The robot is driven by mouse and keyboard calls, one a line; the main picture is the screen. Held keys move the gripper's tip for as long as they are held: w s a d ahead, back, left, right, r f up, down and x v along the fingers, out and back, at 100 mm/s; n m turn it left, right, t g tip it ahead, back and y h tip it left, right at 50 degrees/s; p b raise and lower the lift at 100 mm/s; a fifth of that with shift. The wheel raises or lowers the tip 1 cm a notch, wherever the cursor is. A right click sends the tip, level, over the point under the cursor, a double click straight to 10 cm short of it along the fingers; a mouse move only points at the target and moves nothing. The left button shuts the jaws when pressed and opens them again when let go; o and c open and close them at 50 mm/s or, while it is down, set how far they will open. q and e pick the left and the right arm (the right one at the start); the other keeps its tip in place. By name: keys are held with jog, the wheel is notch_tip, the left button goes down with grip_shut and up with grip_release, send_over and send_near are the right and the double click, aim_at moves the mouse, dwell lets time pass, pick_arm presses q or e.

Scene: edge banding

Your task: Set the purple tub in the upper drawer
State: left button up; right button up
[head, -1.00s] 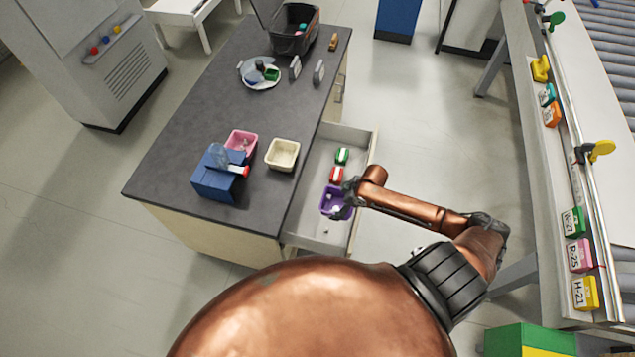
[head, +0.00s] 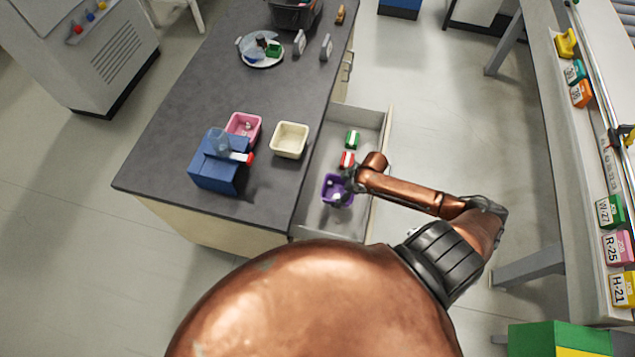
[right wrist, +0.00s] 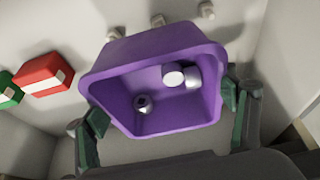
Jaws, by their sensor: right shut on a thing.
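The purple tub (head: 328,189) is inside the open upper drawer (head: 318,218), toward its near end. My right gripper (head: 346,184) reaches in from the right and is shut on the tub. In the right wrist view the tub (right wrist: 150,52) sits upright or nearly so between the fingers (right wrist: 165,122), with a few small metallic pieces inside. I cannot tell whether its base touches the drawer floor. My left gripper is not in view.
A green-and-white box (head: 352,139) and a red-and-white box (head: 346,159) lie in the drawer beyond the tub. On the counter (head: 190,110) stand a cream tub (head: 290,140), a pink tub (head: 243,124) and a blue block-like holder (head: 213,170). A shelf of labelled boxes is at right.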

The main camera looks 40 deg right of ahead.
send_near(305, 195)
jog(key=s+f, duration=0.1)
jog(key=s+d+f, duration=0.1)
jog(key=shift+d+f+b, duration=0.15)
jog(key=shift+f+b, duration=0.2)
jog(key=w+a+f, duration=0.2)
jog(key=w, duration=0.1)
jog(key=shift+w+a+f+b, duration=0.15)
jog(key=shift+a+f+b, duration=0.15)
jog(key=shift+a+b, duration=0.1)
jog(key=shift+w+a+f, duration=0.2)
jog(key=shift+w+f, duration=0.05)
jog(key=shift+f, duration=0.05)
jog(key=o, duration=0.7)
jog(key=shift+f, duration=0.15)
jog(key=o, duration=0.5)
